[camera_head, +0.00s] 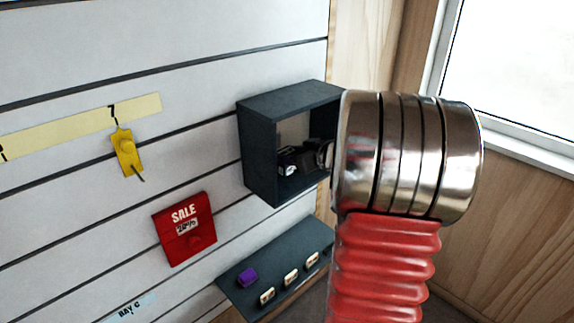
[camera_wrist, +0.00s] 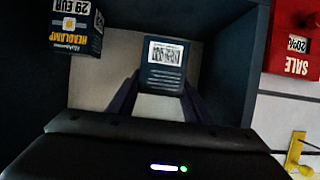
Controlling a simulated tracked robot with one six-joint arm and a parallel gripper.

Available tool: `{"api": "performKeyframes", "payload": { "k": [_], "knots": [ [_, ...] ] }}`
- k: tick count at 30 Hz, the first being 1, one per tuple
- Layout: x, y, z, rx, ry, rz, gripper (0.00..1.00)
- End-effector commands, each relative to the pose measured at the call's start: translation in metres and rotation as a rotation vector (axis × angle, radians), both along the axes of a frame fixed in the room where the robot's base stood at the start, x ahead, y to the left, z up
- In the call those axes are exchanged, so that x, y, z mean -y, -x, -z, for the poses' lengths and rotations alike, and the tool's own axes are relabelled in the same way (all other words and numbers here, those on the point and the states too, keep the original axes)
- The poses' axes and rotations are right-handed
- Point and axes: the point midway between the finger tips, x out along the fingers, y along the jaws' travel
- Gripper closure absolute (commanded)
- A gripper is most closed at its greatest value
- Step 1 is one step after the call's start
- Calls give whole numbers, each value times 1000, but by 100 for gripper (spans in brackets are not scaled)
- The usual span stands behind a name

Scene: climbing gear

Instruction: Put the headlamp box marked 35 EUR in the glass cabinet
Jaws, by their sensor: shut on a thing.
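My gripper (camera_wrist: 162,82) is shut on a dark blue box (camera_wrist: 166,54) with a white barcode label, inside a dark open-fronted cubby. The box's price is not visible on the face shown. Another headlamp box (camera_wrist: 76,22), marked 29 EUR, is at the upper left of the wrist view, apart from my fingers. In the head view the dark cubby (camera_head: 258,150) hangs on the slatted wall. Small dark shapes show inside it, too small to tell apart, and my arm covers its right side. I cannot make out a glass cabinet.
A window (camera_head: 515,70) is at the right.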

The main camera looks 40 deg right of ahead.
Motion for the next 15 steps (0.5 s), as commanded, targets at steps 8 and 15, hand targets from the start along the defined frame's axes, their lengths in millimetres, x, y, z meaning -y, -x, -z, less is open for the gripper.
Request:
{"api": "performKeyframes", "payload": {
  "k": [8,15],
  "knots": [
    [0,0,32,-1,-3,0,80],
    [0,-4,38,0,0,0,80]
  ]
}}
